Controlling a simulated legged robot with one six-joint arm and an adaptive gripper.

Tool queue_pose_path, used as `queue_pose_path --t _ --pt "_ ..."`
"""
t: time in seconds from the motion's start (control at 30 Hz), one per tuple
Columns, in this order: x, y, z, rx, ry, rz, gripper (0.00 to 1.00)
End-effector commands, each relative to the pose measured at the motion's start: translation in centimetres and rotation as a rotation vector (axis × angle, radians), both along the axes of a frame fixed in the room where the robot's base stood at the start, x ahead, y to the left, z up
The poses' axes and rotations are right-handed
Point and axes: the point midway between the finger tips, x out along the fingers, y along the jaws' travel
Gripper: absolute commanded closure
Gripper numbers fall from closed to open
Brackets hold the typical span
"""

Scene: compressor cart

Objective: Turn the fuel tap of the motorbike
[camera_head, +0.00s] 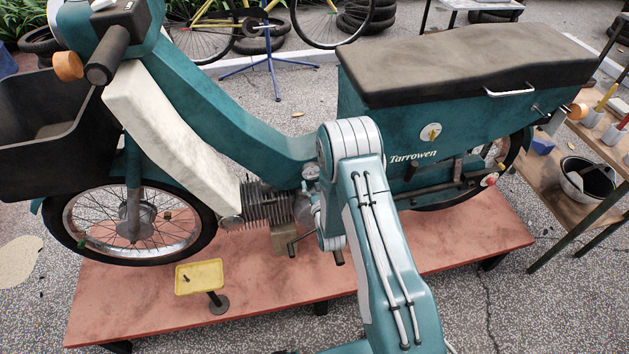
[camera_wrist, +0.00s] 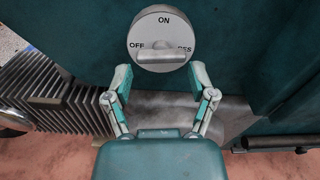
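The fuel tap (camera_wrist: 161,28) is a round light-grey dial in the upper middle of the wrist view, marked OFF at left, ON at top and RES at right. Its grey bar handle (camera_wrist: 160,55) lies about level across the dial's lower half and partly covers RES. My gripper (camera_wrist: 160,82) is open and empty, its two fingers apart below the dial, one towards each side. I cannot tell how far they are from it in depth. In the head view my arm hides the gripper, beside the motorbike's (camera_head: 205,100) engine.
The finned engine (camera_head: 264,206) is left of the tap. The motorbike stands on a low red platform (camera_head: 140,300), with a yellow tray stand (camera_head: 200,278) at its front. A wooden bench (camera_head: 560,185) with a bowl and tools stands at the right.

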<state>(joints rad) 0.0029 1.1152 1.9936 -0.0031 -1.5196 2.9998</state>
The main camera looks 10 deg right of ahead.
Motion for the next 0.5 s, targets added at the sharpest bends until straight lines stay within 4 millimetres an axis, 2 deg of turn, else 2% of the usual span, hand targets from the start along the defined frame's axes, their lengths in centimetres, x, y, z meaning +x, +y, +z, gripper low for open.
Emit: queue_pose_path --t 0.4,0.5 --pt "0.24 0.0 0.55 0.0 -0.015 0.0 0.06" --pt "-0.3 -0.01 0.53 -0.001 -0.015 0.0 0.06"
